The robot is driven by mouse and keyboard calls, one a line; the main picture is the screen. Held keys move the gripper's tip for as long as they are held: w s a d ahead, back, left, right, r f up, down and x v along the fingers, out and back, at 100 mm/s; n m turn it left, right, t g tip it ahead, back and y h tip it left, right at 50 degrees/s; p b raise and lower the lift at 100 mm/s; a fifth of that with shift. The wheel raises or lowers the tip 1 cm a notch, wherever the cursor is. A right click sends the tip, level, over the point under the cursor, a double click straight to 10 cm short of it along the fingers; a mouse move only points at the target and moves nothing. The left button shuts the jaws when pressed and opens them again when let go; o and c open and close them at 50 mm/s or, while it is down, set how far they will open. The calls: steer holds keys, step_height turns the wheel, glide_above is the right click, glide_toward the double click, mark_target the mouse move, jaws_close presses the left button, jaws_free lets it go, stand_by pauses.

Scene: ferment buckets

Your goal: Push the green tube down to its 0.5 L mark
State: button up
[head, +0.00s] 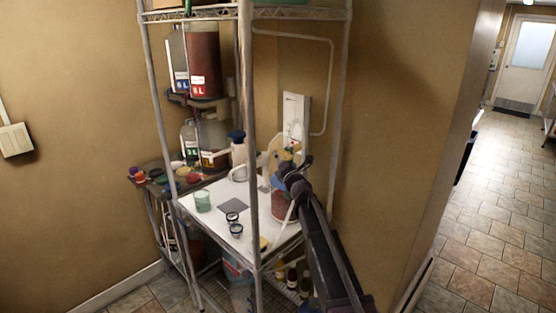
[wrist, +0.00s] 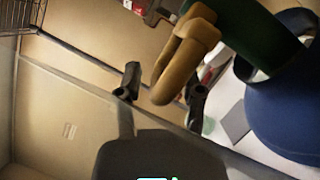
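My gripper (head: 290,172) is at the right side of the wire rack, in front of a cream round part with blue and yellow pieces on it. In the wrist view its two dark fingertips (wrist: 162,88) stand apart with a gap between them. A tan, hook-shaped piece (wrist: 185,55) shows at that gap; I cannot tell whether it touches a finger. It adjoins a dark green cylinder (wrist: 258,32), which may be the green tube, cut off by the top edge. No 0.5 L mark is readable. A big blue rounded part (wrist: 290,100) fills the right side.
The white worktop (head: 222,215) holds a pale green cup (head: 203,201), a grey square (head: 233,205) and small dark-rimmed cups (head: 236,230). Large labelled containers (head: 204,65) stand on a shelf behind. A rack post (head: 248,130) rises in front. Open tiled floor (head: 490,230) lies to the right.

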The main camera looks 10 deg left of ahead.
steer(key=shift+r, duration=0.1)
stand_by(0.3)
step_height(320, 180, up, 14)
steer(key=p, duration=1.4)
steer(key=b+v, duration=0.3)
steer(key=v, duration=1.1)
steer(key=s+d+f+m+g+h+b, duration=0.1)
steer(key=s+d+f+m+h+b, duration=0.1)
steer(key=d+f+m+h, duration=0.4)
steer(key=s+d+f+m+g+h+b, duration=0.2)
steer(key=d+f+m+h+b, duration=0.3)
steer(key=d+f+m, duration=0.6)
steer(key=shift+f+m+g+h, duration=0.3)
steer(key=shift+m+h, duration=0.3)
steer(key=shift+h, duration=0.4)
steer(key=shift+d, duration=0.1)
